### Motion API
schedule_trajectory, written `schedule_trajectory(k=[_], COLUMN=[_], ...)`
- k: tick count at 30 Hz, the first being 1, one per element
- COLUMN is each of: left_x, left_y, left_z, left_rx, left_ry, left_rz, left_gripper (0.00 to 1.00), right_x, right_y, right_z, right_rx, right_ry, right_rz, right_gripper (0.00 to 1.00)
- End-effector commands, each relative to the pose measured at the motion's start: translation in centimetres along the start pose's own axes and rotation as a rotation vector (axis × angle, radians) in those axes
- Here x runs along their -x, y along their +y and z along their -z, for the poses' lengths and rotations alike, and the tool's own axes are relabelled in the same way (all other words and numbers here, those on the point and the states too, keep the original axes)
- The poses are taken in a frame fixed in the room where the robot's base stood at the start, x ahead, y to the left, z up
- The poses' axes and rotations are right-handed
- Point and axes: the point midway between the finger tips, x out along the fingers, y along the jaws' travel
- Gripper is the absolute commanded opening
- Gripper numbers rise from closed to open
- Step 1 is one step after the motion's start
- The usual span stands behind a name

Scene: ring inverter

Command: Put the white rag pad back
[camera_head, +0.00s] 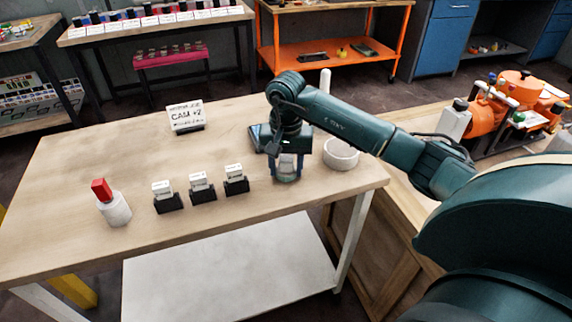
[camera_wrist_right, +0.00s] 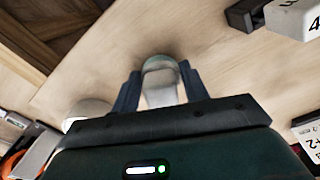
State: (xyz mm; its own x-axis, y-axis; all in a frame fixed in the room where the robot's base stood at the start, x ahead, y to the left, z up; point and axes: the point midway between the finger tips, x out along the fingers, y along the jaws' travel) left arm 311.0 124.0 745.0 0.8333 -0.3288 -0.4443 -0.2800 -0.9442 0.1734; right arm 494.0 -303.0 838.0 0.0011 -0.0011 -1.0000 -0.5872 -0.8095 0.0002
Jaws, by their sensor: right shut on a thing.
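My right gripper (camera_head: 286,158) is over the right part of the wooden table, pointing down. It is shut on a pale, whitish piece with a teal-grey rounded end (camera_wrist_right: 160,88), held between the two dark fingers in the right wrist view. In the head view this held piece (camera_head: 287,170) is low, at or just above the tabletop; I cannot tell if it touches. I take it for the white rag pad, though its shape is partly hidden by the gripper. A round white dish (camera_head: 341,154) stands right of the gripper. My left gripper is not in view.
On the wooden table (camera_head: 100,165) stand three black holders with white blocks (camera_head: 202,188), a white bottle with a red top (camera_head: 115,207) and a white lettered sign (camera_head: 186,117). An orange cart (camera_head: 330,55) is behind. The table's back left is clear.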

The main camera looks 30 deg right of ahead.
Motion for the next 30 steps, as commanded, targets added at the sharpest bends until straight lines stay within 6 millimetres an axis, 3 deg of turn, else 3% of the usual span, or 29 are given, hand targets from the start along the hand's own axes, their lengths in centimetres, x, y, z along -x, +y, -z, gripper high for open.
schedule_trajectory(k=[5,6,14,23,30], left_x=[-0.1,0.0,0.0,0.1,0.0], left_y=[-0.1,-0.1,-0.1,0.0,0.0], left_z=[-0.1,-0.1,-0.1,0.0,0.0], left_rx=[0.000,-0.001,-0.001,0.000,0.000], left_ry=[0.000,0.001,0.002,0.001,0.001], left_rz=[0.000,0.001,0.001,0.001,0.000], left_gripper=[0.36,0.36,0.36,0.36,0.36], right_x=[-0.1,-0.1,-0.1,0.4,4.5], right_y=[0.0,0.0,0.0,0.0,-0.1], right_z=[0.0,0.0,0.0,0.0,0.2], right_rx=[0.000,0.000,0.000,0.000,0.000], right_ry=[0.000,0.000,0.000,0.002,0.006], right_rz=[0.000,0.000,0.000,0.001,0.003], right_gripper=[0.26,0.46,0.66,0.66,0.66])
